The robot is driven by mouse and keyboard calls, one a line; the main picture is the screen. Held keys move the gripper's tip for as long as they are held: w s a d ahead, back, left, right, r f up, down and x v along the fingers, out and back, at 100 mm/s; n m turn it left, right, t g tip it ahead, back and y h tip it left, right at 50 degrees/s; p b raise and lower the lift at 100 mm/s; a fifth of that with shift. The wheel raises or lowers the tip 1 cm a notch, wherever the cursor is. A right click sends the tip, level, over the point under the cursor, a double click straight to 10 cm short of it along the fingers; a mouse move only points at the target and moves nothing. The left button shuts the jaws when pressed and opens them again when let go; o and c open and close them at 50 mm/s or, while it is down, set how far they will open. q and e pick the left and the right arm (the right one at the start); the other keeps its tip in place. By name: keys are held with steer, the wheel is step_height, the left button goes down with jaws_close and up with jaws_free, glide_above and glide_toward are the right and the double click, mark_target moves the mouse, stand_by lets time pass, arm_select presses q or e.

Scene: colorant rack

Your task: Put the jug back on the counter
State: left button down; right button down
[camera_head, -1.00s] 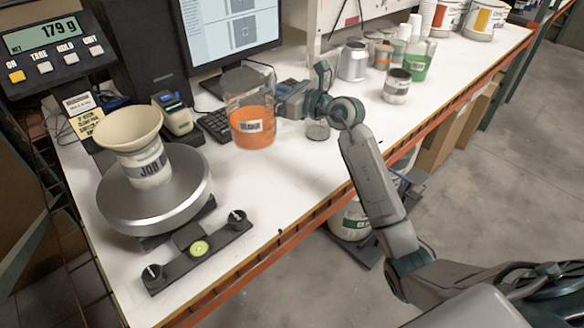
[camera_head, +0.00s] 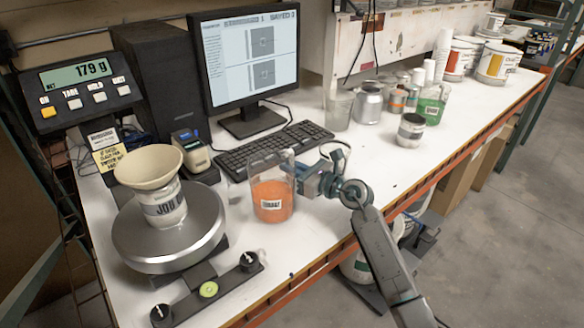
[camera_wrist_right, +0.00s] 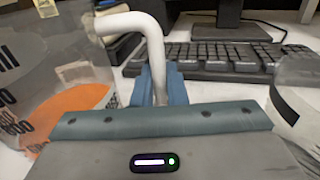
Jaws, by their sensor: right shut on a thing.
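The jug (camera_head: 272,193) is a clear container with orange liquid and a white label. It is upright over the white counter (camera_head: 330,238), in front of the keyboard and right of the scale. Whether its base touches the counter is hard to tell. My right gripper (camera_head: 312,181) is at the jug's right side. In the right wrist view its blue fingers (camera_wrist_right: 159,88) are shut on the jug's pale handle (camera_wrist_right: 152,42), and the jug's marked wall (camera_wrist_right: 60,75) is at the left. My left gripper is not in view.
A white cup with a funnel (camera_head: 150,168) stands on the round scale plate (camera_head: 140,250). The keyboard (camera_head: 270,145) and monitor (camera_head: 250,60) are behind the jug. An empty clear beaker (camera_head: 338,110) and several cans stand farther back right. The counter's front right of the jug is clear.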

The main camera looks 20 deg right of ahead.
steer(key=shift+r, duration=0.1)
steer(key=c, duration=1.5)
jaws_free()
steer(key=shift+f, duration=0.2)
steer(key=shift+o, duration=0.2)
steer(key=shift+r, duration=0.25)
steer(key=b+v, duration=0.3)
steer(key=v, duration=0.8)
steer(key=shift+s+d+f, duration=0.1)
steer(key=shift+s+f, duration=0.05)
steer(key=shift+s+d, duration=0.15)
steer(key=shift+s, duration=0.2)
